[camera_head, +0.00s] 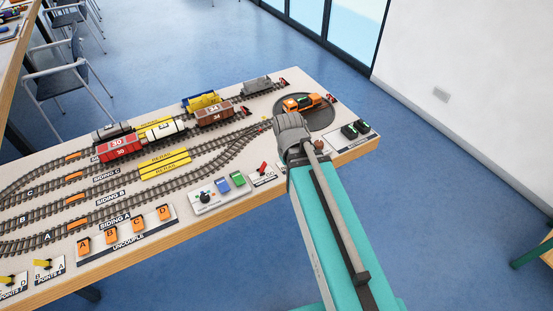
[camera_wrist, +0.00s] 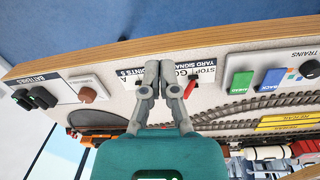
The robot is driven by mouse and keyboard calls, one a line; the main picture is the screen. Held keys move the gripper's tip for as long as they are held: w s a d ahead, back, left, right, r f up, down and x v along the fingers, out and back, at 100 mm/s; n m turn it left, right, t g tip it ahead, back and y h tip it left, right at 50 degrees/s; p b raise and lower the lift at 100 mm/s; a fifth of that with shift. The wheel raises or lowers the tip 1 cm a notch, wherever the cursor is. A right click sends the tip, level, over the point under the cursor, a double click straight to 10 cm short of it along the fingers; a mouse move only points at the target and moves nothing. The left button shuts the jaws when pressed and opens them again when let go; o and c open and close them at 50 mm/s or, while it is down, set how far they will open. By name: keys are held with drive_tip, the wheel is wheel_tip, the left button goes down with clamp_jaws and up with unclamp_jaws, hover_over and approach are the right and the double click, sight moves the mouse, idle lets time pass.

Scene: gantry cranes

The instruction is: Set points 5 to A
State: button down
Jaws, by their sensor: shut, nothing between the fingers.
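The points 5 panel (camera_wrist: 133,72) is a white plate with dark lettering near the table's wooden edge in the wrist view. My gripper (camera_wrist: 158,68) is shut with nothing between its fingers, and its fingertips cover part of that panel. The points 5 lever is hidden behind the fingers, so I cannot tell its position or whether I touch it. In the head view my arm covers this panel and the fingertips do not show.
The yard signal's red lever (camera_wrist: 191,88) stands close beside my fingers. A brown knob (camera_wrist: 87,95) and black battery blocks (camera_wrist: 40,98) lie to the other side. Green (camera_wrist: 241,83) and blue (camera_wrist: 272,80) buttons are further right. An orange locomotive (camera_head: 301,103) sits on the turntable.

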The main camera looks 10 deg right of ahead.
drive_tip(key=w+a+f+n+h+b, duration=0.1)
drive_tip(key=w+a+n+h+b, duration=0.1)
drive_tip(key=w+n, duration=0.2)
drive_tip(key=w+a+f+n+t+h+b, duration=0.1)
drive_tip(key=w+a+n+h+b, duration=0.1)
drive_tip(key=n, duration=0.6)
drive_tip(key=w+a+f+n+t+h+b, duration=0.1)
drive_tip(key=w+a+n+h+b, duration=0.1)
drive_tip(key=w+n, duration=0.3)
drive_tip(key=shift+w+a+n+h, duration=0.1)
drive_tip(key=shift+w+n+h, duration=0.2)
drive_tip(key=shift+w+n, duration=0.1)
drive_tip(key=shift+w+a+r+n+t+h+b, duration=0.3)
drive_tip(key=shift+w+a+n+b, duration=0.2)
drive_tip(key=shift+n, duration=0.5)
drive_tip(key=shift+f, duration=0.15)
drive_tip(key=shift+b+x, duration=1.1)
drive_tip(key=shift+x, duration=0.25)
drive_tip(key=shift+b+x, duration=2.55)
drive_tip(key=shift+x, duration=1)
